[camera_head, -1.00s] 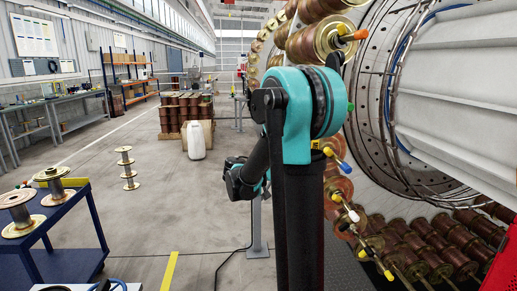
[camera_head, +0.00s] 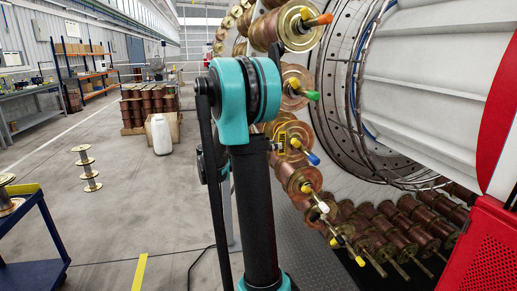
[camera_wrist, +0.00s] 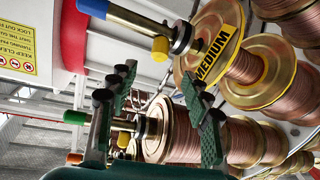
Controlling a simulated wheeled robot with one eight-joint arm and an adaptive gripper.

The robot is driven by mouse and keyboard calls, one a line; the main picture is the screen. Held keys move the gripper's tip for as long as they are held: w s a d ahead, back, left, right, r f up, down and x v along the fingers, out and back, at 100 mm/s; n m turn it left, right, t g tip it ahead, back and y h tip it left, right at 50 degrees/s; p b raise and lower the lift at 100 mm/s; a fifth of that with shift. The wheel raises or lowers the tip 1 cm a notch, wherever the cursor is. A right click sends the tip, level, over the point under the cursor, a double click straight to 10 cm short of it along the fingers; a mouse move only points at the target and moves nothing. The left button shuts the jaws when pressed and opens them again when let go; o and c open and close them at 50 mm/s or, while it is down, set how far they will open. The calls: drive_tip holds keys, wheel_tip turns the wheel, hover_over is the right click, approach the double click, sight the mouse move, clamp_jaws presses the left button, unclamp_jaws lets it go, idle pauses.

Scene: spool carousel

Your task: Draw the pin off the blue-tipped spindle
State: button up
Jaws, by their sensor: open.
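In the head view the blue-tipped spindle (camera_head: 313,158) juts out to the right from a copper spool with a yellow label. A yellow-headed pin (camera_head: 295,143) sits on its shaft. In the wrist view the blue tip (camera_wrist: 92,7) is at the top left, and the yellow pin head (camera_wrist: 160,48) hangs below the shaft beside the spool marked MEDIUM (camera_wrist: 215,45). My gripper (camera_wrist: 158,75) is open and empty, its two dark green fingers spread below the pin head in the picture.
A green-tipped spindle (camera_wrist: 77,117) shows between and left of my fingers in the wrist view. A red perforated cabinet (camera_head: 485,250) stands at right. Floor at left is mostly open.

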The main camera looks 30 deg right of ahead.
sight(291, 142)
drive_tip(key=d, duration=0.8)
drive_tip(key=shift+s, duration=0.3)
clamp_jaws()
drive_tip(key=w+a+r+y, duration=0.1)
drive_tip(key=a+r, duration=0.3)
drive_tip(key=r, duration=0.2)
drive_tip(key=shift+a+y, duration=0.3)
idle(0.4)
